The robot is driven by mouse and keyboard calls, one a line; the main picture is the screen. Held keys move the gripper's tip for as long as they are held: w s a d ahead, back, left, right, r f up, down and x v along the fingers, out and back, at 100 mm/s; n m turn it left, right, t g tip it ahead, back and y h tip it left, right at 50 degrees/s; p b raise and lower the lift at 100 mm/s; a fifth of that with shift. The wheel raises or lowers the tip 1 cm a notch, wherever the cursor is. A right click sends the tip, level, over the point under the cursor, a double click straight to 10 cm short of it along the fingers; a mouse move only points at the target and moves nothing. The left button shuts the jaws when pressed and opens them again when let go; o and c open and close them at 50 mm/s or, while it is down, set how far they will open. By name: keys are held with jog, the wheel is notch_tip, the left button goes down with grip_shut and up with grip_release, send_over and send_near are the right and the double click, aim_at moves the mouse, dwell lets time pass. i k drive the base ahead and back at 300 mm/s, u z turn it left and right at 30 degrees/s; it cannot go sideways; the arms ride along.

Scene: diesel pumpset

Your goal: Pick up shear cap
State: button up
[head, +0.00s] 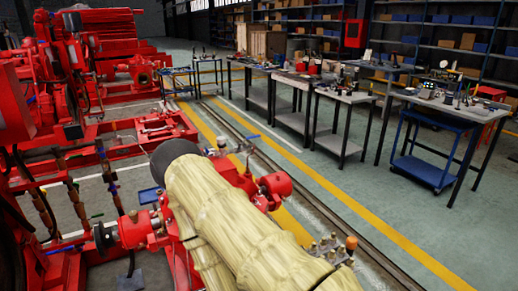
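I cannot pick out the shear cap with certainty. Small parts too small to identify lie on the near workbench (483,112) at the right and on the benches behind it. A small orange-topped fitting (351,243) stands among grey metal fittings (325,247) at the lower middle, beside the cream wrapped pipe (235,215). I cannot tell whether any of these is the cap. My gripper and arm do not show in this view.
Red pumpset machinery (130,232) fills the left and lower foreground. A blue cart (424,172) stands by the near workbench. Shelves (405,45) with blue and brown boxes line the back. The floor between yellow lines (345,190) and benches is largely clear.

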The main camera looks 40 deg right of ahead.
aim_at(351, 264)
jog(key=z, duration=2.15)
